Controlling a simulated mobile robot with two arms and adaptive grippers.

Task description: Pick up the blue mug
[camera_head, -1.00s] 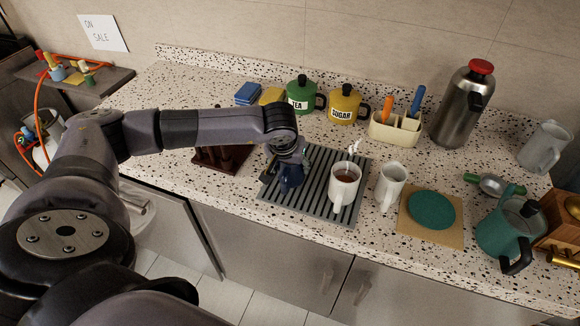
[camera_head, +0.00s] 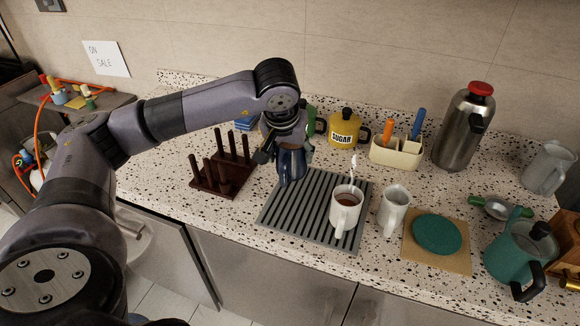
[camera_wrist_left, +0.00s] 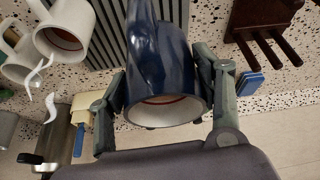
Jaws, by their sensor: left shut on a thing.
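The blue mug (camera_head: 291,163) is dark glossy blue and hangs in my left gripper (camera_head: 283,148), raised above the back left of the grey ribbed mat (camera_head: 318,243). In the left wrist view the mug (camera_wrist_left: 160,65) sits between the two fingers of the left gripper (camera_wrist_left: 165,98), its pale rim facing the camera. The fingers are shut on its sides. My right gripper does not show.
A white mug (camera_head: 345,211) with dark drink stands on the mat, and another white mug (camera_head: 393,207) stands beside it. A dark wooden peg rack (camera_head: 222,183) is left of the mat. A yellow sugar pot (camera_head: 343,130) and a cream caddy (camera_head: 396,152) stand behind.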

